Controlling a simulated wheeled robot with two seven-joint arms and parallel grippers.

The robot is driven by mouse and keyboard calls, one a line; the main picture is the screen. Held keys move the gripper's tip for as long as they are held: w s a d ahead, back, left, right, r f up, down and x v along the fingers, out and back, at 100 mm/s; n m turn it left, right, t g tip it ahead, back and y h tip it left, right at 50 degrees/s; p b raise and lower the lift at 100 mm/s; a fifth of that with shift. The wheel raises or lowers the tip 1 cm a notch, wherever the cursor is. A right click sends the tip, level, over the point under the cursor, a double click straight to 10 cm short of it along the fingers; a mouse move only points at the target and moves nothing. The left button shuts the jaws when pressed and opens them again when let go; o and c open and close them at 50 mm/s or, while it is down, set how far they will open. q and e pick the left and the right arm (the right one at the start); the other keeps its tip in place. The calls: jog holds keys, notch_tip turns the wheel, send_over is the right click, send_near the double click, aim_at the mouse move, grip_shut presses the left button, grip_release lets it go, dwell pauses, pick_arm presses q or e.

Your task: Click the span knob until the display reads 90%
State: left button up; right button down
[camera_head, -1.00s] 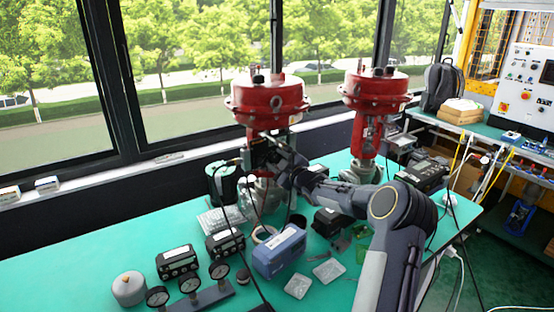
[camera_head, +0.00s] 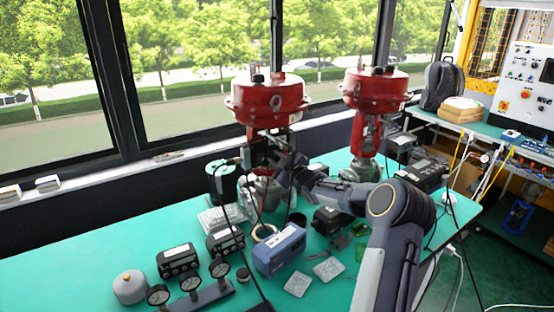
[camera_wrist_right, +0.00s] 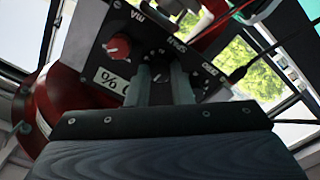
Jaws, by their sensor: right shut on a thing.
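In the head view my right gripper (camera_head: 284,164) is at the left red valve actuator (camera_head: 268,98). My left gripper is not in view.
A second red actuator (camera_head: 374,88) stands to the right. A blue box (camera_head: 280,250), black gauge boxes (camera_head: 177,261) and a gauge stand (camera_head: 198,300) sit on the green table (camera_head: 70,270). Cables hang near the left valve. The table's left part is clear.

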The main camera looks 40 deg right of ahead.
jog(key=m+p, duration=0.1)
jog(key=m, duration=0.1)
jog(key=shift+r+m, duration=0.1)
jog(key=shift+m, duration=0.2)
jog(key=shift+m+p, duration=0.45)
jog(key=shift+m, duration=0.55)
jog(key=c, duration=1.3)
grip_release()
jog(key=shift+s+a+b, duration=0.25)
jog(key=shift+s+b, duration=0.3)
jog(key=shift+s, duration=1.45)
jog(key=shift+s+a+b, duration=0.2)
jog(key=shift+s+b, duration=0.3)
jog(key=shift+s, duration=1.45)
